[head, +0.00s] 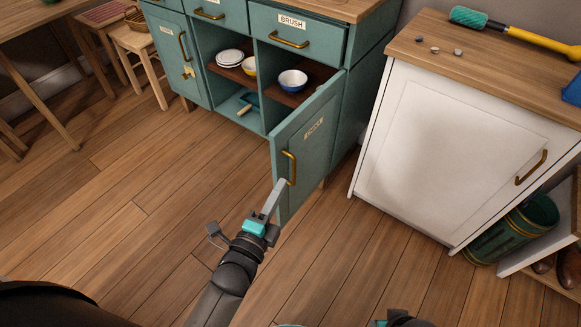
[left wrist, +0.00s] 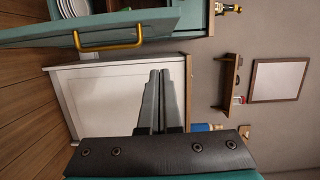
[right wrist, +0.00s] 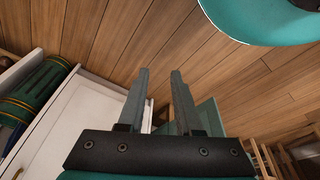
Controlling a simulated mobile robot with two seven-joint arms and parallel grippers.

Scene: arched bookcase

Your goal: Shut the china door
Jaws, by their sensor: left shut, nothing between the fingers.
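The china door (head: 308,150) is a teal panel with a small label, too blurred to read, and a brass handle (head: 289,167). It stands swung open from the right side of the teal cabinet (head: 352,115). My left gripper (head: 279,186) is shut and empty, its fingertips close to the handle's lower end; I cannot tell if they touch. In the left wrist view the door (left wrist: 150,22) and handle (left wrist: 110,45) lie up and left of the shut fingers (left wrist: 161,76). My right gripper (right wrist: 160,75) is open and empty, with the floor between its fingers.
The open compartment holds a blue-white bowl (head: 292,81), a yellow bowl (head: 249,66) and white plates (head: 230,57). A white cabinet (head: 440,150) stands right of the door. A stool (head: 140,50) is at upper left. The floor in front is clear.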

